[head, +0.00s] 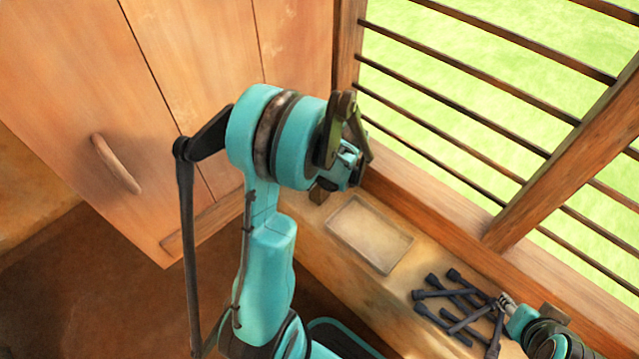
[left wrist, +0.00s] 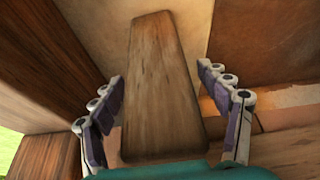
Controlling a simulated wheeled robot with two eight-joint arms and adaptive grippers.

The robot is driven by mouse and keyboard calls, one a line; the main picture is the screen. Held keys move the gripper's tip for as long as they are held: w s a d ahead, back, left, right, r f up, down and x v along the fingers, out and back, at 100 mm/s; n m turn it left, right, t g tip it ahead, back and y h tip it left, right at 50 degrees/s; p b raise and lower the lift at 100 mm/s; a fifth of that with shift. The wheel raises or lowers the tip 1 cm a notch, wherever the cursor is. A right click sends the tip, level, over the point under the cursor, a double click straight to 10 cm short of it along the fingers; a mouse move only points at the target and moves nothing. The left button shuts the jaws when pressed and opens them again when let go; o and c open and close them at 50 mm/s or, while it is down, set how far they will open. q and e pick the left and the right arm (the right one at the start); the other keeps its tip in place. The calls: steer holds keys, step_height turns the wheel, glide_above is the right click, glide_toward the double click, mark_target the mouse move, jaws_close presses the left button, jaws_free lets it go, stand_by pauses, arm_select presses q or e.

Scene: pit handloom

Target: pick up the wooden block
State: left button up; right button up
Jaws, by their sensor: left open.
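In the left wrist view the wooden block (left wrist: 160,95), long, brown and grained, lies between the two fingers of my left gripper (left wrist: 162,80). The gripper is open, with one finger on each side. A narrow gap shows on the right; on the left the finger is very close, and I cannot tell if it touches. In the head view my left gripper (head: 347,150) is over the far end of the ledge by the window, largely hiding the block. My right gripper (head: 507,303) is at the lower right beside dark pegs; its finger state is unclear.
A shallow pale tray (head: 370,234) lies on the ledge (head: 345,265). Several dark pegs (head: 462,305) lie in a loose pile nearer the right gripper. A barred window (head: 480,110) edges the ledge. A wooden cabinet with a handle (head: 117,163) stands at left.

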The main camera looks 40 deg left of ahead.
arm_select(q)
steer(key=shift+f, duration=0.1)
steer(key=c, duration=1.5)
steer(key=shift+o, duration=0.2)
